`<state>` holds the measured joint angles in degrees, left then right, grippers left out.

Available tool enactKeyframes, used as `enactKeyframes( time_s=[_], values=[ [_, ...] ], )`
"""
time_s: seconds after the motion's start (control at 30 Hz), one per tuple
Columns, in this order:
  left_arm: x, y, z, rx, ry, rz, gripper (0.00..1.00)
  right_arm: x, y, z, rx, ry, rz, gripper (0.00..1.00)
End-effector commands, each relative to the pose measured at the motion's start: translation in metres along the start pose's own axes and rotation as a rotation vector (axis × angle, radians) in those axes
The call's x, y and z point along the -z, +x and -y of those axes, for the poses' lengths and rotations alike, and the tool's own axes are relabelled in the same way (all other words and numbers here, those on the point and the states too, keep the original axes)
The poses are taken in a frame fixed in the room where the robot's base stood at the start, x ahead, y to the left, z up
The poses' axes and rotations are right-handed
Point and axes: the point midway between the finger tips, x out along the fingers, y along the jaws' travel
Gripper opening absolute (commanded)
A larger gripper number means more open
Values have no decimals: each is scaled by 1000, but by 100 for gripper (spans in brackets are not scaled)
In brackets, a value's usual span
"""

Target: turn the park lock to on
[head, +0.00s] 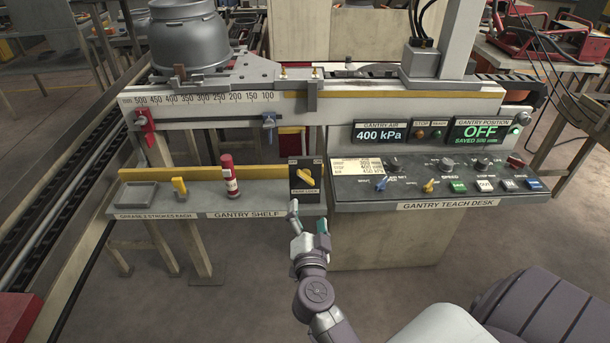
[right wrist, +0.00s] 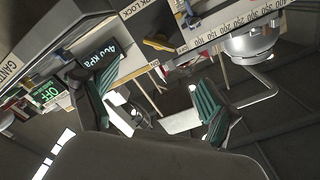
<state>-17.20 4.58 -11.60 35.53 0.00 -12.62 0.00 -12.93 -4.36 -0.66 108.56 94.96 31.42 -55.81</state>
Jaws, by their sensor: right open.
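The park lock is a yellow turn knob (head: 305,179) on a dark upright plate (head: 307,191) at the right end of the gantry shelf. Its handle lies aslant, and the small marks around it are too small to read. My right gripper (head: 308,215) is just below and in front of the plate, open and empty, apart from the knob. In the right wrist view the yellow knob (right wrist: 158,42) is at the top, beyond the two spread fingers of the gripper (right wrist: 155,98). My left gripper is out of view.
The gantry shelf (head: 250,214) holds a red and white tube (head: 229,176), a yellow hooked piece (head: 180,187) and a grey tray (head: 137,196). The gantry teach desk (head: 450,205), with knobs and buttons, stands close at the right. A ruled beam (head: 210,112) runs behind.

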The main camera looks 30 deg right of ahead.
Motion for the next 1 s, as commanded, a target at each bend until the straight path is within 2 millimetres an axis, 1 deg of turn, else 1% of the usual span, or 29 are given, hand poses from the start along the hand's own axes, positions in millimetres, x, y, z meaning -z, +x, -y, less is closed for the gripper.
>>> enactKeyframes(
  time_s=[0.1,0.2,0.4,0.6,0.7,0.8,1.0],
  values=[
    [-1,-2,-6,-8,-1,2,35,1,19,1,3,-2,-2,88],
    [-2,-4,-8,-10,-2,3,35,0,40,2,4,-3,-1,88],
    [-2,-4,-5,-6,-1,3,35,0,84,1,4,-3,-1,88],
    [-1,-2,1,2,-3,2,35,-1,115,1,4,-3,0,88],
    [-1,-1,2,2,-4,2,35,-1,124,0,3,-3,1,88],
    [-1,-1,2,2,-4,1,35,-2,129,0,3,-3,2,88],
    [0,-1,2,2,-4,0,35,-1,131,0,3,-2,2,88]
  ],
)
